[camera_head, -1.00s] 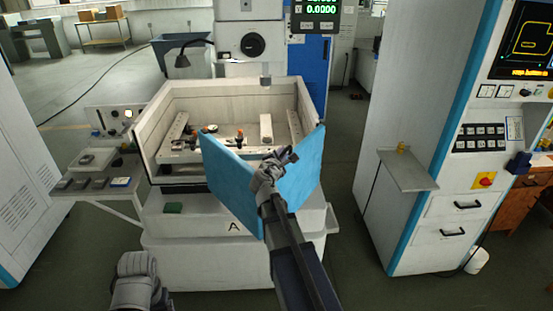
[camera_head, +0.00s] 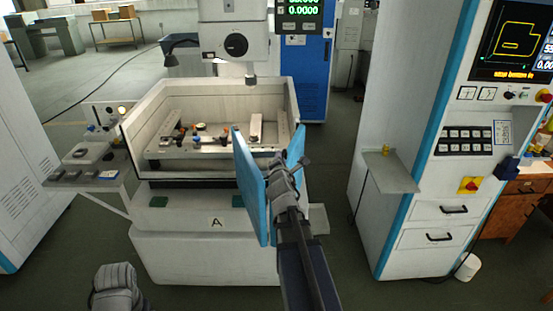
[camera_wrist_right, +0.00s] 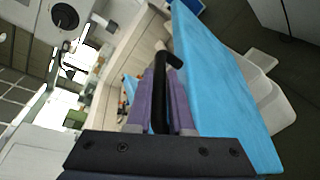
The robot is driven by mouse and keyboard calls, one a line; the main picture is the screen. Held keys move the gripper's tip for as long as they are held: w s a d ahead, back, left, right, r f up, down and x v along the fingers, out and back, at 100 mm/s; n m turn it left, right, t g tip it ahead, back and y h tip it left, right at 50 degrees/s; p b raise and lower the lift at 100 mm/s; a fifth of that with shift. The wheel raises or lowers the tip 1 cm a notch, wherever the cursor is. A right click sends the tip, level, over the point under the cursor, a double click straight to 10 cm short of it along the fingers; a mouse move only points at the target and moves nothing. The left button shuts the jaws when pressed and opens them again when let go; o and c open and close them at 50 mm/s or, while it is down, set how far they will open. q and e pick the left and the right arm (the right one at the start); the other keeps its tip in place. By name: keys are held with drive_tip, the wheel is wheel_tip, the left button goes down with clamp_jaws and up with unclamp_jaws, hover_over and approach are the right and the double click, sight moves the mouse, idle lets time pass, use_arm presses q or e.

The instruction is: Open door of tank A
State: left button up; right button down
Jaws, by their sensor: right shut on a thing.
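Tank A (camera_head: 140,142) stands in the middle of the head view, its front side open and its inside showing. Its blue door (camera_head: 252,196) is swung outward toward me in folded-looking panels at the tank's right front. In the right wrist view the door (camera_wrist_right: 215,75) fills the right side, and a black handle (camera_wrist_right: 161,95) lies between the fingers. My right gripper (camera_head: 284,168) is at the door and shut on the handle; the fingers (camera_wrist_right: 160,100) are purple in the wrist view. Part of my left arm (camera_head: 117,288) shows at lower left; its gripper fingers are not visible.
A control cabinet (camera_head: 400,110) with a small shelf (camera_head: 390,172) stands to the right of the door, with floor between them. A side table (camera_head: 80,182) with small blocks is left of the tank. A machine head (camera_head: 235,45) hangs above it.

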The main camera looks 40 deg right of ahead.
idle(0.4)
drive_tip(key=c, duration=1.1)
unclamp_jaws()
wheel_tip(320, 180, up, 9)
drive_tip(key=p, duration=0.8)
drive_tip(key=shift+a+p, duration=0.1)
drive_tip(key=shift+p, duration=0.3)
drive_tip(key=shift+r+p, duration=0.35)
drive_tip(key=shift+p, duration=0.05)
drive_tip(key=shift+w+d+r, duration=0.1)
drive_tip(key=shift+d+r, duration=0.05)
drive_tip(key=shift+d, duration=0.05)
drive_tip(key=shift+a, duration=0.1)
